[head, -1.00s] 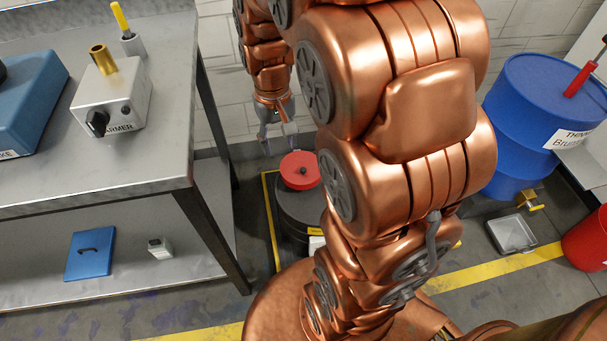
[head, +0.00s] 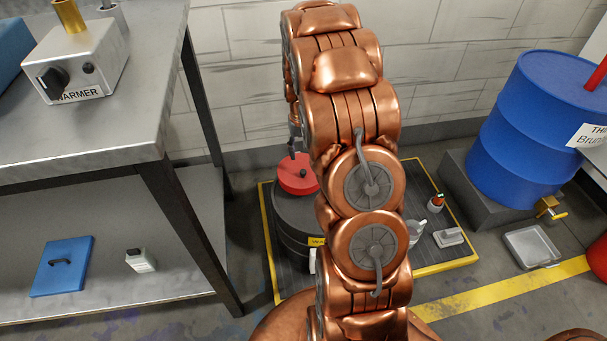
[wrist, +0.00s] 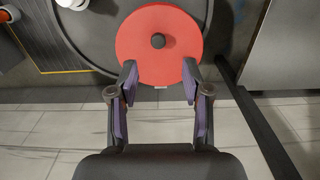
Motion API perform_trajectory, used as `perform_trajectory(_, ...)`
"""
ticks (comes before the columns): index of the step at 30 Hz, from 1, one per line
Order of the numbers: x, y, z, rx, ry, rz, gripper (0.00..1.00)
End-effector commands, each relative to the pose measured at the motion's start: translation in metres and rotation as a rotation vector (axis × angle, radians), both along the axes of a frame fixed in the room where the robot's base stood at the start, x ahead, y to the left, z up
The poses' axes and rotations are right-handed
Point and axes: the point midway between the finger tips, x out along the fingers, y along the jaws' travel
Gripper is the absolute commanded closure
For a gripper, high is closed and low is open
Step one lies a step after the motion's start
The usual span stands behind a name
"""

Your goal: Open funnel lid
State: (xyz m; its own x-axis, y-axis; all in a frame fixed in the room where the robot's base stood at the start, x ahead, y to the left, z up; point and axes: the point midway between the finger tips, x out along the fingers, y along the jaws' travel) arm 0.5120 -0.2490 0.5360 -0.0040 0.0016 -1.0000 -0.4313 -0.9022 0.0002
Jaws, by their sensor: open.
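The funnel lid is a red disc (head: 297,175) with a small dark knob at its centre. It lies on top of a dark drum (head: 293,220) on the floor platform. In the wrist view the red lid (wrist: 159,45) is ahead of my gripper (wrist: 158,82), with the dark knob (wrist: 158,41) beyond the fingertips. My gripper is open and empty, its two fingertips at the near edge of the lid. I cannot tell if they touch it. In the head view the gripper is mostly hidden behind my arm, just above the lid.
A steel table (head: 100,132) with a warmer box (head: 80,72) stands at left. A blue drum (head: 530,130) with a brass tap stands at right, a metal tray (head: 531,247) below it. Small items, including a grey block (head: 448,237), sit on the yellow-edged platform (head: 455,265).

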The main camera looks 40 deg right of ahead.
Motion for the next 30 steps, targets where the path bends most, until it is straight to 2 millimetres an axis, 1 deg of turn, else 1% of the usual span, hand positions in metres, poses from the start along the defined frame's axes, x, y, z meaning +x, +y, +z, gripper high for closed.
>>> perform_trajectory(1, 0.001, -0.002, -0.006, 0.0, 0.0, -0.003, 0.51)
perform_trajectory(7, 0.002, -0.004, -0.015, 0.0, -0.002, -0.004, 0.51)
perform_trajectory(11, 0.002, -0.005, -0.027, -0.002, -0.004, -0.004, 0.51)
perform_trajectory(21, 0.002, -0.004, -0.076, 0.0, -0.003, -0.005, 0.51)
perform_trajectory(25, 0.002, -0.004, -0.084, -0.001, -0.004, -0.005, 0.51)
perform_trajectory(30, 0.003, -0.004, -0.085, -0.001, -0.005, -0.005, 0.51)
